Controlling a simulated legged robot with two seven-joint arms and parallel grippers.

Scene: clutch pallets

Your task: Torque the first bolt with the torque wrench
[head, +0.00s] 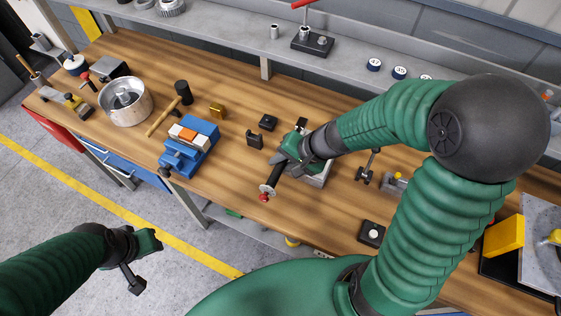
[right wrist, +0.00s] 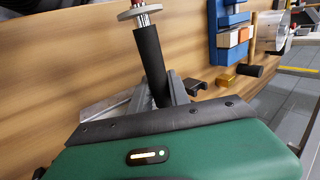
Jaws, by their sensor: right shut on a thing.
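My right gripper (head: 283,163) is over the bench and shut on a tool with a black handle (head: 275,178), taken to be the torque wrench. The handle ends in a pale disc and a red tip at the front. In the right wrist view the black handle (right wrist: 150,60) rises from the jaws, with the disc (right wrist: 140,12) at the top. A grey metal block (head: 318,180) lies under the right gripper, mostly covered. The wrench's working end and the first bolt are hidden. My left gripper (head: 145,262) is over the floor, off the bench; its jaw opening is unclear.
A blue vise (head: 188,150) with white and orange blocks, a mallet (head: 170,108) and a metal pot (head: 126,103) stand to the left. Small black fixtures (head: 255,139) are close to the right gripper. A grey shelf (head: 235,60) runs along the back. Bare wood shows in front.

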